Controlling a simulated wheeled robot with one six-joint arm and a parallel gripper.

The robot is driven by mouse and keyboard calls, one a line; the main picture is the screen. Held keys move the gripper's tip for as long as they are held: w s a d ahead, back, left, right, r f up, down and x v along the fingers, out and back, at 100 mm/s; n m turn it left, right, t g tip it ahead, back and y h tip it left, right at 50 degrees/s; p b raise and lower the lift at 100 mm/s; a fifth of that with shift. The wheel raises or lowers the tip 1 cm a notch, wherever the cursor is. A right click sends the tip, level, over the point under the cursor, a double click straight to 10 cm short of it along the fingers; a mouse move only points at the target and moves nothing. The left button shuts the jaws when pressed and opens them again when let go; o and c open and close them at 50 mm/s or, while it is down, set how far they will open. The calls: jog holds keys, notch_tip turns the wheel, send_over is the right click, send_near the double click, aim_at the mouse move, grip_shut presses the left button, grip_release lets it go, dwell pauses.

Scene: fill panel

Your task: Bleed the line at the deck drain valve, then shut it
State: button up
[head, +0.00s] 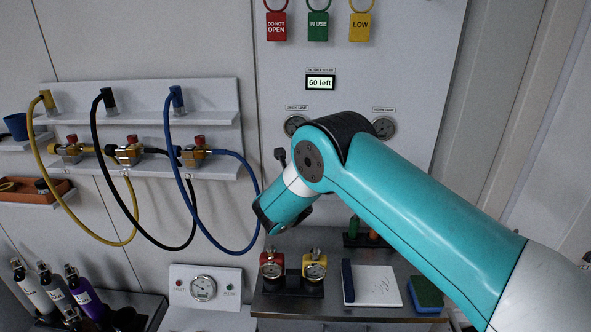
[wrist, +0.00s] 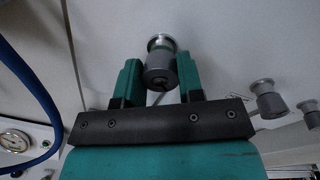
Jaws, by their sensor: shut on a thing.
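In the wrist view my gripper (wrist: 158,78) has its two teal fingers on either side of a grey round knob (wrist: 160,62) with a pale metal collar, fixed to the light panel. The fingers are shut on it. No label for this knob is readable, so I cannot tell from the pictures whether it is the deck drain valve. In the head view my arm covers the lower part of the panel (head: 400,70), and the fingertips and held knob are hidden. A small display (head: 320,83) on the panel reads "60 left".
Two similar knobs (wrist: 270,102) (wrist: 312,112) stand right of my gripper. A blue hose (head: 208,235) hangs left of my arm and shows close by in the wrist view (wrist: 35,95). Below stands a bench (head: 330,310) with gauges, a notepad and a sponge.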

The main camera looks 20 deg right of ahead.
jog(key=shift+n, duration=0.6)
jog(key=o, duration=0.9)
jog(key=shift+b+v, duration=3.25)
jog(key=shift+v, duration=5.45)
jog(key=shift+r, duration=0.1)
